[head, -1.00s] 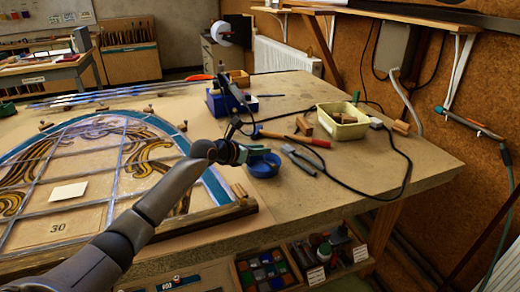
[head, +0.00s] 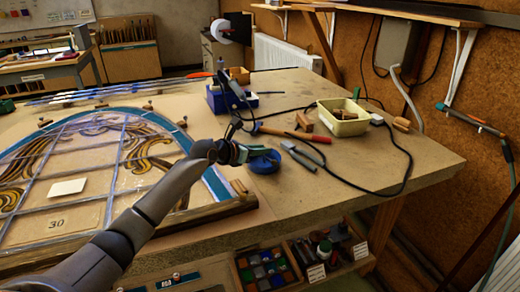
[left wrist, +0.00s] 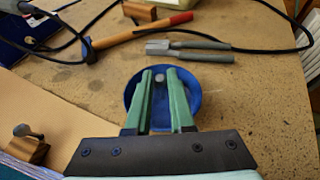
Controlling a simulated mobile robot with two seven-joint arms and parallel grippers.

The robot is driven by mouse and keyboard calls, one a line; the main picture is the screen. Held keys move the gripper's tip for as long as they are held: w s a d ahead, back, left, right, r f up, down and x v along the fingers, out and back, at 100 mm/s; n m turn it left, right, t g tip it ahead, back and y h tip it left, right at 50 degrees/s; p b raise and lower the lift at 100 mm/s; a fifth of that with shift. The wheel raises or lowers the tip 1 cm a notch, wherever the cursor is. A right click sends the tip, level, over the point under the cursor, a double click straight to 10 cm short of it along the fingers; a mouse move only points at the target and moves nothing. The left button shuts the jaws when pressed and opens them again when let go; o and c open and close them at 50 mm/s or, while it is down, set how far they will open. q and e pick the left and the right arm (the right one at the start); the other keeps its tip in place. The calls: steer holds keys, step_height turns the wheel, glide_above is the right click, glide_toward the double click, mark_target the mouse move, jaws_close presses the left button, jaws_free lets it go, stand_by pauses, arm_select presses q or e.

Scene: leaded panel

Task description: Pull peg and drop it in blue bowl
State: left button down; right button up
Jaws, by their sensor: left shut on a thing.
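The blue bowl (head: 266,165) stands on the bench right of the leaded panel (head: 97,150). My left gripper (head: 257,152) is over the bowl, its arm reaching across the panel. In the left wrist view the green fingers (left wrist: 160,92) lie above the blue bowl (left wrist: 132,92). They are shut on a small grey peg (left wrist: 159,77), whose round head shows between the tips. How far the peg hangs above the bowl's floor I cannot tell. Another peg (left wrist: 24,131) sits in a wooden block at lower left. My right gripper is out of view.
Pliers (head: 299,157) and a red-handled hammer (head: 295,135) lie just beyond the bowl. A cream tub (head: 343,128) and black cable (head: 408,160) are at the right. A blue box (head: 229,103) stands behind. The bench's front right is clear.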

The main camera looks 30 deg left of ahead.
arm_select(q)
steer(key=shift+f, duration=0.1)
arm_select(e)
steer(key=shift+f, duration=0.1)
arm_select(q)
steer(key=c, duration=0.7)
jaws_free()
steer(key=shift+s, duration=0.1)
steer(key=shift+s+a, duration=0.1)
steer(key=shift+s, duration=0.25)
steer(key=v, duration=1.1)
steer(key=shift+s+r+b, duration=0.25)
steer(key=shift+r+b, duration=0.1)
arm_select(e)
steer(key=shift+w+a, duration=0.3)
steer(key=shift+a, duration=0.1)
